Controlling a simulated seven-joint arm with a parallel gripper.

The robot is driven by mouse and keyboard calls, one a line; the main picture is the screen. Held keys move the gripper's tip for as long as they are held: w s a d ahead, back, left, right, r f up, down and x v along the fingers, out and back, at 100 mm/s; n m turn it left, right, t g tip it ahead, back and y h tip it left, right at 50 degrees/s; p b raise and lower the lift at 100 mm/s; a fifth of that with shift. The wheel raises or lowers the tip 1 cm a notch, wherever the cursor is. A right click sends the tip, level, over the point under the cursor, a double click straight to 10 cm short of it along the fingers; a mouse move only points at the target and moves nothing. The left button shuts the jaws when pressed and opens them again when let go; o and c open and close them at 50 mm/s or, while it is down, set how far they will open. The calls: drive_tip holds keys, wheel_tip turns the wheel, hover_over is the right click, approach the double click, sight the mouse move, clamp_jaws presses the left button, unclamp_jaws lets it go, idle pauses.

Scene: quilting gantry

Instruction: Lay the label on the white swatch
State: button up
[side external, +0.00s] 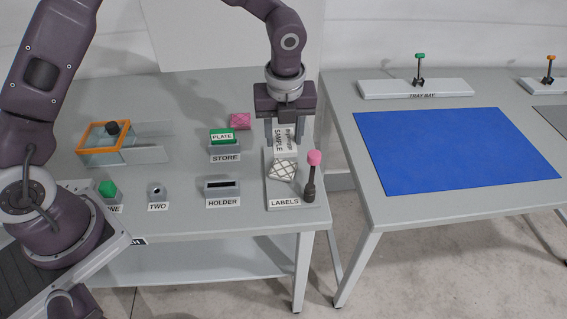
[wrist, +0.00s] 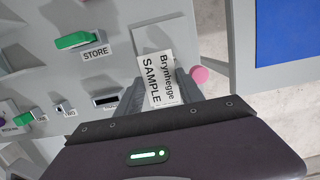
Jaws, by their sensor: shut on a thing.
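My gripper (side external: 287,133) is over the right part of the near grey table, shut on the label (side external: 285,142). The label is a white card reading "Brynhegge SAMPLE"; it also shows in the wrist view (wrist: 156,78) between the fingers. A white swatch with dark crosshatch lines (side external: 283,170) lies on the grey LABELS board (side external: 291,193), just in front of the label in the side view. I cannot tell whether the label touches the board or the swatch. The swatch is not clear in the wrist view.
A pink-topped post (side external: 313,172) stands at the board's right edge, close to my gripper. To the left are the green PLATE block (side external: 222,136) in STORE, a pink swatch (side external: 241,121) and the HOLDER (side external: 221,187).

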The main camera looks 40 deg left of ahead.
sight(283, 167)
wheel_tip(283, 167, down, 8)
drive_tip(key=shift+r, duration=0.25)
drive_tip(key=o, duration=1)
drive_tip(key=shift+f, duration=0.1)
drive_tip(key=shift+o, duration=0.2)
drive_tip(key=r, duration=0.4)
drive_tip(key=s+r, duration=0.1)
drive_tip(key=r, duration=0.3)
drive_tip(key=d+r, duration=0.1)
drive_tip(key=r, duration=0.3)
drive_tip(key=shift+s+r, duration=0.15)
drive_tip(key=shift+r, duration=0.05)
